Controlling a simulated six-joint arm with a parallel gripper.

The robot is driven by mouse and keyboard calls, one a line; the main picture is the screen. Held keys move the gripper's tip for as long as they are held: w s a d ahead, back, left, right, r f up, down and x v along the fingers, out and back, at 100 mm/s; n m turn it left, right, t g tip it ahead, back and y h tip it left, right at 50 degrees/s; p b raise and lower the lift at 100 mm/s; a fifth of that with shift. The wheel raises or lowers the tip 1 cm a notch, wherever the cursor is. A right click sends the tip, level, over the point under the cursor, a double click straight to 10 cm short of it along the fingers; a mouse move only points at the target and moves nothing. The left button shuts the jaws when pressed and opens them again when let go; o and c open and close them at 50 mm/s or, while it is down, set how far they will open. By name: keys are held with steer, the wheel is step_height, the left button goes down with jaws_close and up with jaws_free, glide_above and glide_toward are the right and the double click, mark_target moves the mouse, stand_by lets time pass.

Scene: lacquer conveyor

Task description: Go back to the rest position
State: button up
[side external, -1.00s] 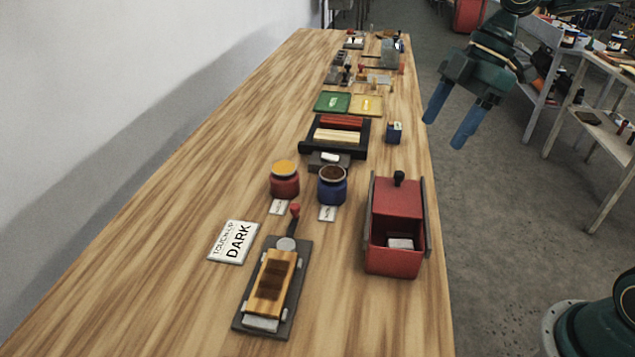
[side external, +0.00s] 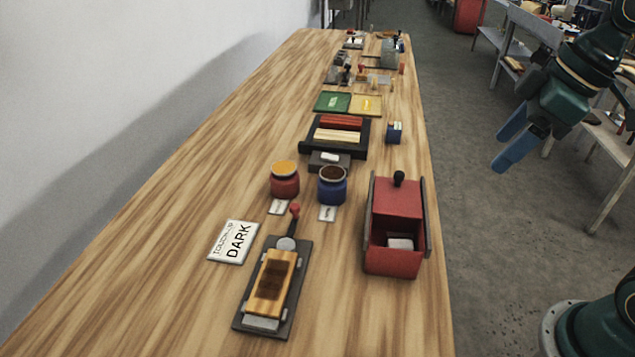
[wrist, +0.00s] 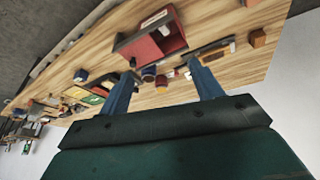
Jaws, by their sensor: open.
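My gripper (side external: 508,146) is open and empty, with its two blue fingers apart. It hangs in the air to the right of the wooden bench (side external: 180,230), clear of its edge. In the wrist view the gripper's fingers (wrist: 163,88) point toward the bench from a distance, with nothing between them.
On the bench are a red box (side external: 392,262), a clamp fixture (side external: 296,320) holding a wooden block (side external: 274,272), a red jar (side external: 284,184), a blue jar (side external: 331,190), a "DARK" card (side external: 233,242) and a black tray (side external: 352,154). Shelving (side external: 530,28) stands behind my arm.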

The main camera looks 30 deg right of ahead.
steer(key=s+d+f+m+t+h, duration=0.1)
steer(key=s+d+m, duration=0.1)
steer(key=s+m, duration=0.3)
steer(key=shift+s+d+f+m+h, duration=0.3)
steer(key=shift+s+f, duration=0.1)
steer(key=shift+s, duration=0.45)
stand_by(0.4)
